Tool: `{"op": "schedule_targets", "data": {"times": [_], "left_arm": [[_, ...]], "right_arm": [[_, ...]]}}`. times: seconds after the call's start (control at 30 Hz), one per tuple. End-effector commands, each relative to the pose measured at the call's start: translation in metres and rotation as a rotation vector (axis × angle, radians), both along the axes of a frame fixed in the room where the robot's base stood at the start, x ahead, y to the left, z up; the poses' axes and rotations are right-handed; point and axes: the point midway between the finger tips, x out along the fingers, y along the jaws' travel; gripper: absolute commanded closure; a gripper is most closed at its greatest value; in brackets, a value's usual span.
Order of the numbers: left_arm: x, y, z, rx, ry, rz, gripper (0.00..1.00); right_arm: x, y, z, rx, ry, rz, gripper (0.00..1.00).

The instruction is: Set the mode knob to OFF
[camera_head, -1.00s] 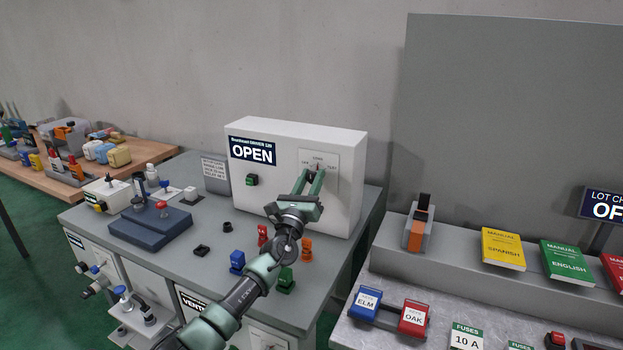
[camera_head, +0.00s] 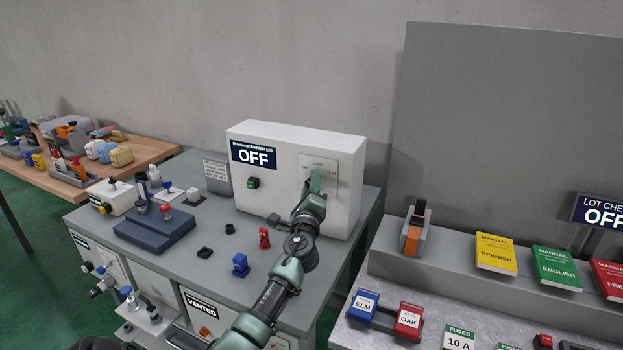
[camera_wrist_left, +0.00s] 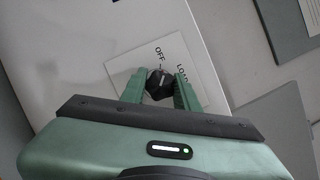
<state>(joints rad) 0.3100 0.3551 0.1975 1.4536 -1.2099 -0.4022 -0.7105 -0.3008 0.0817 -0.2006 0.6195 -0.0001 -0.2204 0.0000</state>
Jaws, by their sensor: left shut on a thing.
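The white machine box (camera_head: 275,187) stands on the grey bench, and its display (camera_head: 254,156) reads OFF. The mode knob sits on the light label plate (camera_head: 347,170) on the box's front. My left gripper (camera_head: 315,181) is at that plate and hides the knob in the head view. In the left wrist view the black knob (camera_wrist_left: 159,83) is between the fingers of my left gripper (camera_wrist_left: 160,88), which are shut on it. The printed words OFF and LOAD show beside the knob there. My right gripper is not in view.
A green button (camera_head: 253,183) is on the box's front left. Red (camera_head: 264,238) and blue (camera_head: 240,265) small parts stand on the bench before the box. A dark blue fixture (camera_head: 155,229) is at left. A grey shelf with manuals (camera_head: 497,253) is at right.

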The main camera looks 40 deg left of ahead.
Motion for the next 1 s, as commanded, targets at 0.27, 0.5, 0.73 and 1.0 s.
{"op": "schedule_targets", "data": {"times": [0.27, 0.5, 0.73, 1.0], "left_arm": [[0.000, 0.000, 0.001, -0.144, -0.044, 0.000, 1.00], [0.000, 0.000, 0.000, -0.198, -0.061, 0.001, 1.00], [0.000, 0.000, -0.001, -0.208, -0.065, 0.001, 1.00], [0.000, 0.000, -0.001, -0.208, -0.065, 0.002, 0.58]], "right_arm": [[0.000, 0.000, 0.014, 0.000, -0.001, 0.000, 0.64], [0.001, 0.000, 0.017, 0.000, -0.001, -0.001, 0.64], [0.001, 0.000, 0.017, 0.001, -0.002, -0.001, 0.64], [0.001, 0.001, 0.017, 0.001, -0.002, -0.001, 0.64]]}}
